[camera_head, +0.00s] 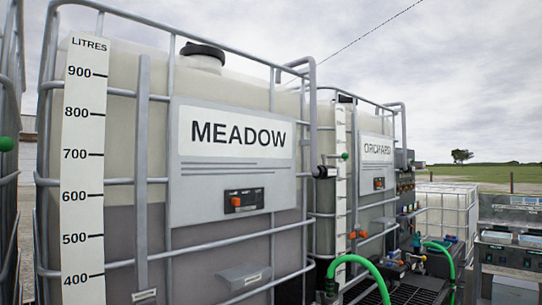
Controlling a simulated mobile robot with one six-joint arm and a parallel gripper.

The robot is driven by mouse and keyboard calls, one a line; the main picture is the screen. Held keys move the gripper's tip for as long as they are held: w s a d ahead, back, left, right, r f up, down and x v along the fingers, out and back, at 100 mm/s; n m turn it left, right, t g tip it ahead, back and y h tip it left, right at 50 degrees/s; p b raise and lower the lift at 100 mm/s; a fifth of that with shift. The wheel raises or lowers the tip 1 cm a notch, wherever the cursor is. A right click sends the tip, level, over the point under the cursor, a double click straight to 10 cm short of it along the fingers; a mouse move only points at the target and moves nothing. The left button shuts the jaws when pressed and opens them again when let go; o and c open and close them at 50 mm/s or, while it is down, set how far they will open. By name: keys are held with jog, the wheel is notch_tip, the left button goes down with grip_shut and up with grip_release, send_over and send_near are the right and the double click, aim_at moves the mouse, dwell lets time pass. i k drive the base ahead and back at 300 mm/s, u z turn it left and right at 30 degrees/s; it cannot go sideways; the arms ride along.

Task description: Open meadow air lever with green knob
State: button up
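The tote labelled MEADOW (238,132) fills the left and middle of the head view. The lever's exact angle is too small to tell. Another green knob (6,144) shows at the far left edge, by a different cage. My gripper is not in view.
A second tote labelled ORCHARD (377,149) stands behind to the right. Green hoses (358,262) and a dark bench with fittings (418,290) are at lower right. Grey equipment (508,235) stands at the right edge. Metal cage bars (290,65) surround the MEADOW tote.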

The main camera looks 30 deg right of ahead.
aim_at(344, 156)
jog(key=z, duration=1.1)
jog(key=k, duration=1.15)
jog(key=z, duration=0.7)
jog(key=i, duration=2.3)
jog(key=u, duration=0.5)
jog(key=k, duration=0.7)
jog(key=u, duration=0.2)
